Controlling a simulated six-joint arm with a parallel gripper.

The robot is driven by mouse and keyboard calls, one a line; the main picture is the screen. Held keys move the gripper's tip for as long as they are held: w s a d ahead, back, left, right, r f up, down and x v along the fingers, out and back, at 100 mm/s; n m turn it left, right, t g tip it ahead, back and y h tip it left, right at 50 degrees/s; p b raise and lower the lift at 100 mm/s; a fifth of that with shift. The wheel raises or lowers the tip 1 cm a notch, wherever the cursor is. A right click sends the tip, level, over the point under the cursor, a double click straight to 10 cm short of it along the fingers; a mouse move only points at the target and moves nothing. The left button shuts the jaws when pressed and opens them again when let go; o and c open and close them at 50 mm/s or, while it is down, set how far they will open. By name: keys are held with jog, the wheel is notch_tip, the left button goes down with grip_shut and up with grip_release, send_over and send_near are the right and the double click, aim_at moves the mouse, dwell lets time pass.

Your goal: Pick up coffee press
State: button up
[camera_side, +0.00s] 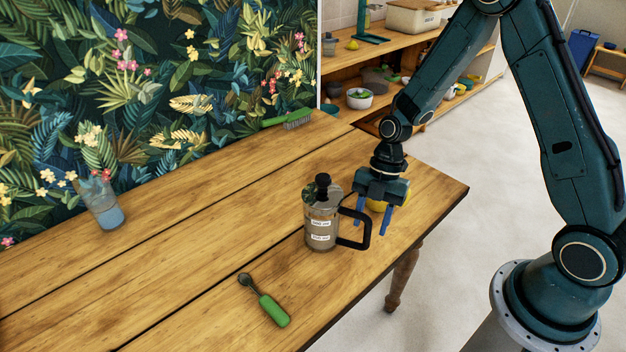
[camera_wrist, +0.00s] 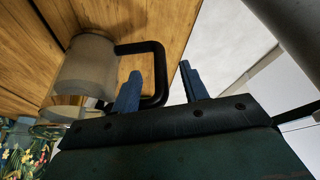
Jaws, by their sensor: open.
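The coffee press (camera_side: 321,226) stands upright on the wooden table, with a clear-grey body, a dark lid and knob, and a black handle (camera_side: 366,228) on its right side. My gripper (camera_side: 372,226) is beside the handle, pointing down, with its two blue fingers apart. In the wrist view the press body (camera_wrist: 88,65) is at the left and its black handle (camera_wrist: 160,75) reaches toward the fingers. The fingers of my gripper (camera_wrist: 162,90) are spread and empty there, with the left one near or overlapping the handle. I cannot tell whether they touch.
A green-handled tool (camera_side: 273,309) lies in front of the press. A glass (camera_side: 104,213) stands at the left, and a green brush (camera_side: 290,119) lies by the wall. The table's right edge is close to my gripper.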

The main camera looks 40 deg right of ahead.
aim_at(367, 231)
jog(key=shift+x, duration=1.7)
jog(key=shift+c, duration=0.4)
grip_shut()
jog(key=shift+w, duration=0.15)
